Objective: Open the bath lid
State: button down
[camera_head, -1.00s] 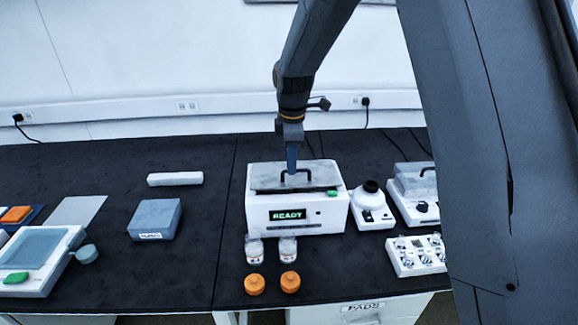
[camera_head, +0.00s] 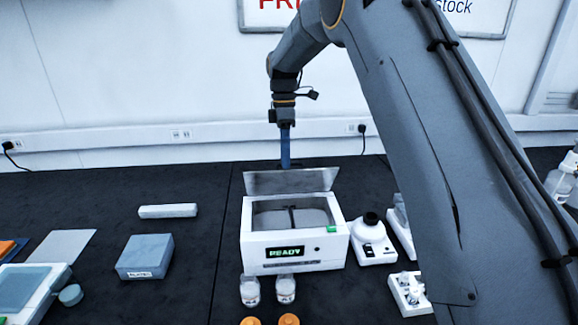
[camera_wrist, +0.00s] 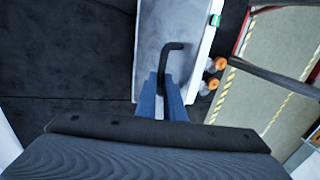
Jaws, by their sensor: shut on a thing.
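The white bath (camera_head: 293,247) stands on the dark bench with a green "READY" display on its front. Its grey lid (camera_head: 290,181) is hinged up at the back edge and stands steeply tilted, so the inside of the bath shows. My gripper (camera_wrist: 162,90), with blue fingers, is shut on the black lid handle (camera_wrist: 171,52) in the wrist view. In the head view my gripper (camera_head: 286,160) is at the lid's far side, and the lid hides its fingertips and the handle.
Two clear jars (camera_head: 267,290) and two orange caps (camera_head: 270,321) are in front of the bath. A white device with a black top (camera_head: 371,238) stands close at its right. A grey-blue box (camera_head: 145,256) and a white bar (camera_head: 168,211) lie left, with bare bench between.

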jog(key=w+f+b, duration=0.2)
jog(key=w+b, duration=0.5)
jog(key=w, duration=0.3)
jog(key=shift+w+f, duration=0.35)
jog(key=shift+w, duration=0.05)
jog(key=shift+r, duration=0.1)
jog(key=shift+w+f, duration=0.15)
jog(key=shift+f, duration=0.05)
jog(key=c, duration=1.8)
grip_release()
jog(key=shift+c, duration=0.2)
jog(key=o, duration=0.5)
jog(key=shift+w+f, duration=0.7)
jog(key=shift+w, duration=0.15)
jog(key=shift+s+r, duration=0.25)
jog(key=shift+r, duration=0.15)
jog(key=shift+c, duration=1.1)
jog(key=shift+s+r, duration=0.15)
jog(key=shift+r, duration=0.2)
jog(key=shift+c, duration=1.4)
